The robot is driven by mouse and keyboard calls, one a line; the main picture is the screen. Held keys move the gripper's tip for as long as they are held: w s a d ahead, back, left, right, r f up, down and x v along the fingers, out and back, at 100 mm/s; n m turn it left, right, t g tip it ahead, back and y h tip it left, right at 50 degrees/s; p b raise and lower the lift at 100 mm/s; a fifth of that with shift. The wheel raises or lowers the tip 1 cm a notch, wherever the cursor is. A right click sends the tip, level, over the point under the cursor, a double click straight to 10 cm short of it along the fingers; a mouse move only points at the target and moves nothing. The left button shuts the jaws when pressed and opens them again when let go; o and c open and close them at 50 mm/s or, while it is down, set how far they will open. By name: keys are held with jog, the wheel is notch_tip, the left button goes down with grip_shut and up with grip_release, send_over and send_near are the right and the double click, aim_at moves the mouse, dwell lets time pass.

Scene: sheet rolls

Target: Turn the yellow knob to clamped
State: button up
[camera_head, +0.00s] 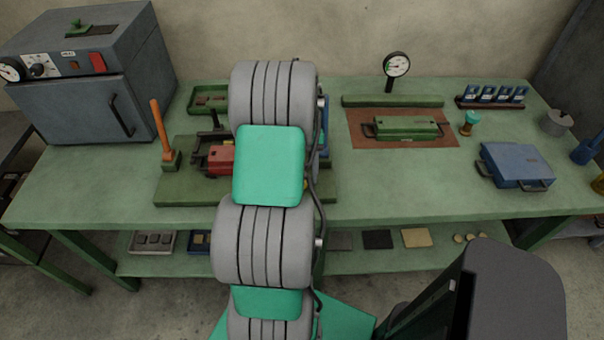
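The arm stretches up the middle of the view over the bench. My gripper is hidden behind its own links, so its fingers do not show. A green fixture plate (190,192) lies on the bench at left of centre, with an orange upright lever (161,128) and a red block (220,159) on it. Small yellow patches (284,188) show just right of my arm's green link, on the fixture. They may be part of the yellow knob, but my arm covers most of that area and its setting cannot be read.
A grey oven (85,75) stands at the bench's left end. A green block with handles (405,127) lies on a brown mat (365,138), near a dial gauge (396,66). A blue case (515,165) sits at right. The bench front (420,195) right of my arm is clear.

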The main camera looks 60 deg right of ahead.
jog(key=shift+o, duration=0.6)
jog(key=v, duration=0.7)
jog(key=shift+d+r, duration=0.15)
jog(key=shift+r, duration=0.2)
